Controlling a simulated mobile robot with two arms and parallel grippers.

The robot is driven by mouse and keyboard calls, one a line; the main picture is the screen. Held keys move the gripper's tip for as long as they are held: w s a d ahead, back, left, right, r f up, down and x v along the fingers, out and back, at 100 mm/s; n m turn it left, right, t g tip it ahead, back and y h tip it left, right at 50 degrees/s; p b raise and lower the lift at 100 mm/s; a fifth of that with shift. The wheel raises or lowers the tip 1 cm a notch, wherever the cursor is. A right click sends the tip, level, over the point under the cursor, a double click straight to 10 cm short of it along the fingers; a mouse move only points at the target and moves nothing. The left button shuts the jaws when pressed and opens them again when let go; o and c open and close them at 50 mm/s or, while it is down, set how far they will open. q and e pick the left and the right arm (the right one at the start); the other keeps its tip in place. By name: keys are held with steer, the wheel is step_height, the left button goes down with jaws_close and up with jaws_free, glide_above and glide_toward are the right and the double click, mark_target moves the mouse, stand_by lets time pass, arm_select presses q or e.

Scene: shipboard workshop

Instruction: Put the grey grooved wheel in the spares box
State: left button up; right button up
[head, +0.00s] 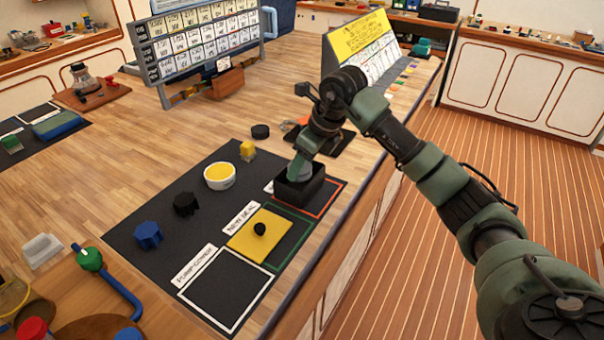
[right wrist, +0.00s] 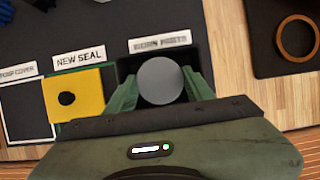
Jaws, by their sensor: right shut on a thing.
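The grey wheel (right wrist: 161,81) shows as a plain round grey disc in the right wrist view. My right gripper (right wrist: 160,88) is shut on it, one green finger on each side. In the head view the right gripper (head: 301,168) points down into the open black box (head: 298,192) on the dark mat, and a bit of the wheel (head: 306,170) shows there. The wheel is over or inside the box's opening; whether it touches the floor of the box is hidden. The label behind the box in the wrist view is hard to read. My left gripper is not in view.
Left of the box lie a yellow plate (head: 250,243) marked NEW SEAL, a white bowl with yellow contents (head: 219,177), a yellow block (head: 248,150), a black knob (head: 186,204) and a blue knob (head: 148,235). A copper-coloured ring (right wrist: 296,37) lies on a dark pad. The bench edge is close on the right.

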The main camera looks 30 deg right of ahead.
mark_target(306, 169)
steer(key=shift+f, duration=0.25)
step_height(306, 169, down, 3)
steer(key=shift+f+p, duration=0.15)
steer(key=shift+p, duration=0.2)
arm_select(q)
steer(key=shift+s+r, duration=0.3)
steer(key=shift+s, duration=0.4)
arm_select(e)
steer(key=shift+f, duration=0.15)
steer(key=shift+f, duration=0.1)
steer(key=o, duration=1.1)
arm_select(q)
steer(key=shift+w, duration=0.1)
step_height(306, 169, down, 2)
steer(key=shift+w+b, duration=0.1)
steer(key=shift+b, duration=0.95)
arm_select(e)
steer(key=v, duration=1.2)
